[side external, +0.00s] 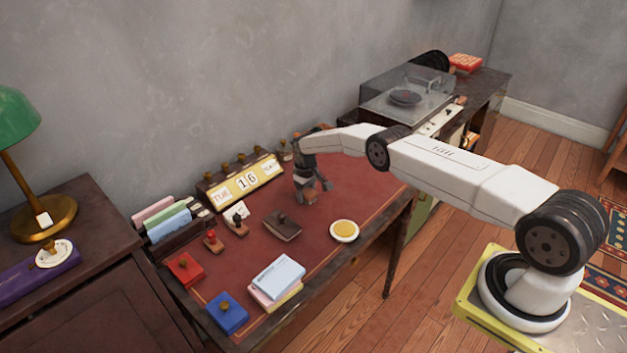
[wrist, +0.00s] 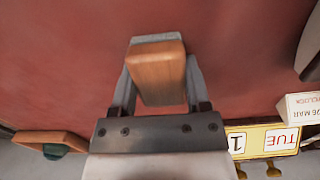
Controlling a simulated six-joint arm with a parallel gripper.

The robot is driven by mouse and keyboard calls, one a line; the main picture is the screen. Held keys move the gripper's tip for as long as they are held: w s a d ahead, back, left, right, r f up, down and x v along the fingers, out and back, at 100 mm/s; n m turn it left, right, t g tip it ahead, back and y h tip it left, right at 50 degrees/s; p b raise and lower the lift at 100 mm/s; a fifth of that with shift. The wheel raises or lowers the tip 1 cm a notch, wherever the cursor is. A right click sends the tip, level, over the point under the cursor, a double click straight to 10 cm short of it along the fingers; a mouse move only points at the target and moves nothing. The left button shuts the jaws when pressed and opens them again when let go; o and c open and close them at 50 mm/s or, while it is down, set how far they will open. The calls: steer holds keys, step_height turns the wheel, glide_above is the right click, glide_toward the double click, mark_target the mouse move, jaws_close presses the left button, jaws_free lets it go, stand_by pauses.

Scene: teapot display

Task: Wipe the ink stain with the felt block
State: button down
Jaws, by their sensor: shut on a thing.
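My gripper (side external: 314,192) is low over the red leather desk top (side external: 345,190), in front of the calendar's right end. In the wrist view my gripper (wrist: 160,85) is shut on the felt block (wrist: 160,75), a wooden block with a grey strip along its far edge. The block sits between the two fingers. I cannot tell whether it touches the desk. I cannot make out the ink stain in either view; the gripper and block may hide it.
The calendar (side external: 246,180) stands behind the gripper. A dark rocker-like block (side external: 282,227), a yellow round dish (side external: 344,230), small stamps (side external: 236,222), a paper stack (side external: 277,277), red box (side external: 184,268) and blue box (side external: 227,313) lie leftward and forward. The desk to the right is clear.

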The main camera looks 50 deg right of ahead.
mark_target(330, 212)
steer(key=shift+s, duration=4.8)
step_height(330, 212, up, 8)
steer(key=shift+r, duration=0.2)
steer(key=shift+a, duration=0.15)
